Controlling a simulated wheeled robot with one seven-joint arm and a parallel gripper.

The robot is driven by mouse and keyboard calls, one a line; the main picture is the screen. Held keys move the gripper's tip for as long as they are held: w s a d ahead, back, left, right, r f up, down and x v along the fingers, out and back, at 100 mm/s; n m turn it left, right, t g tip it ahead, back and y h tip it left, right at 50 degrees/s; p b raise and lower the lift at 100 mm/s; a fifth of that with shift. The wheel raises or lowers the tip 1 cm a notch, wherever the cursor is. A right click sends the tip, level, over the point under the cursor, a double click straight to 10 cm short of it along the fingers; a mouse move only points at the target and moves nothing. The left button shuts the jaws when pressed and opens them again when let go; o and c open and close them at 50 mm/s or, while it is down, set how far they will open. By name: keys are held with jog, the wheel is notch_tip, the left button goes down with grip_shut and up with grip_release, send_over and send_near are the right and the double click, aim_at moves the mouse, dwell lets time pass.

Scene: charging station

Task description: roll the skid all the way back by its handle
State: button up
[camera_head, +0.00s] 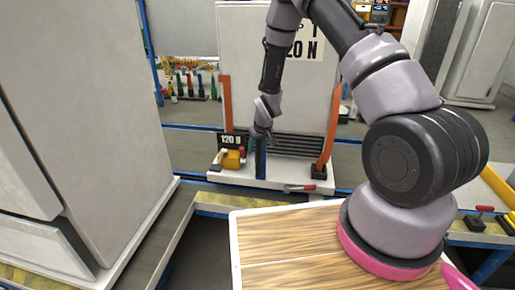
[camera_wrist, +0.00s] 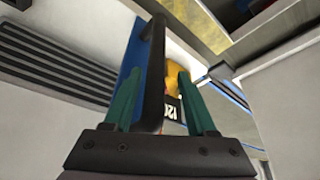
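The skid (camera_head: 279,180) is a white unit with a flat base, a tall back panel, orange side posts and dark slats, standing on blue rails in the head view. A blue upright (camera_head: 261,160) rises at its front; it is also large in the wrist view (camera_wrist: 131,62). The dark bar handle (camera_wrist: 154,75) runs along this upright. My gripper (camera_head: 258,141) is at the upright in the head view. In the wrist view its green fingers (camera_wrist: 160,95) are apart, with the handle between them, nearer the left finger. A gap shows on the right side. Contact cannot be told.
A "120 N" sign (camera_head: 231,140) and a yellow part (camera_head: 231,160) sit left of the upright. A tall white cabinet (camera_head: 90,110) stands close on the left. A wooden top (camera_head: 285,240) is in front.

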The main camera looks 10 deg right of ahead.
jog(key=shift+r, duration=0.1)
jog(key=v, duration=1)
jog(key=shift+r, duration=0.3)
jog(key=shift+s, duration=0.15)
jog(key=s+d+r+m+t, duration=0.1)
jog(key=s+d+r+m, duration=0.2)
jog(key=r, duration=0.9)
jog(key=s+d+r, duration=0.4)
jog(key=r, duration=0.7)
jog(key=s+d+r+m+t, duration=0.1)
jog(key=s+d+r+m, duration=0.1)
jog(key=s+r, duration=0.5)
jog(key=s+d+r+m, duration=0.2)
jog(key=s+r, duration=0.5)
jog(key=s, duration=0.6)
jog(key=shift+s+d+t+y, duration=0.15)
jog(key=shift+s+t+y, duration=0.15)
jog(key=shift+s+t, duration=0.1)
